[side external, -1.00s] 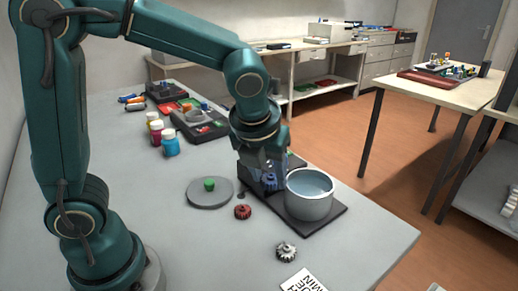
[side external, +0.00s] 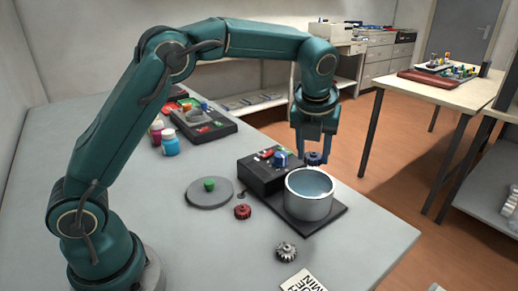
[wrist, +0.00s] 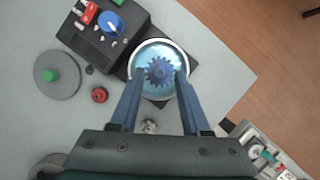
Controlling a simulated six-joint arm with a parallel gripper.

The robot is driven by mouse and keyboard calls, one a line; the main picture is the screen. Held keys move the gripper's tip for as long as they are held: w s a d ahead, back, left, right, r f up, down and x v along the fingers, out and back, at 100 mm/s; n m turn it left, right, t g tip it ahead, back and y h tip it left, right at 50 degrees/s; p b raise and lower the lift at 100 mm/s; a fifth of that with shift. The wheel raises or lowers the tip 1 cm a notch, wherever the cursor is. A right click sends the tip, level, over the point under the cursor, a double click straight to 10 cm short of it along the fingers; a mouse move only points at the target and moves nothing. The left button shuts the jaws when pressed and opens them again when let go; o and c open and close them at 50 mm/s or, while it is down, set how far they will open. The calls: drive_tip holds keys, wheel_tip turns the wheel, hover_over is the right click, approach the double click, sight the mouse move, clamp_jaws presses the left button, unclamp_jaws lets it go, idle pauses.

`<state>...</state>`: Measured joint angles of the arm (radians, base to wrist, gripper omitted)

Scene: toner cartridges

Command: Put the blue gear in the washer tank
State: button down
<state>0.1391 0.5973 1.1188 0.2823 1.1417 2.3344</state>
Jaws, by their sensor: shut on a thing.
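My gripper (side external: 314,158) is shut on the blue gear (side external: 313,159) and holds it in the air, near the back rim of the washer tank (side external: 308,204). The tank is a round silvery pot of bluish liquid on a dark base. In the wrist view the blue gear (wrist: 158,72) sits between the fingertips of my gripper (wrist: 158,80) and overlaps the tank's opening, whose rim (wrist: 160,42) shows around it. In the side view the gear appears higher than the rim.
A black control box (side external: 262,172) with a blue knob stands beside the tank. A red gear (side external: 242,211) and a metal gear (side external: 286,252) lie on the table. A grey disc (side external: 209,193) with a green piece is to the left. Bottles (side external: 170,143) stand farther back.

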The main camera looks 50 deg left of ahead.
drive_tip(key=shift+f, duration=4.1)
drive_tip(key=shift+f, duration=0.8)
drive_tip(key=shift+c, duration=1.4)
unclamp_jaws()
drive_tip(key=shift+r, duration=4.15)
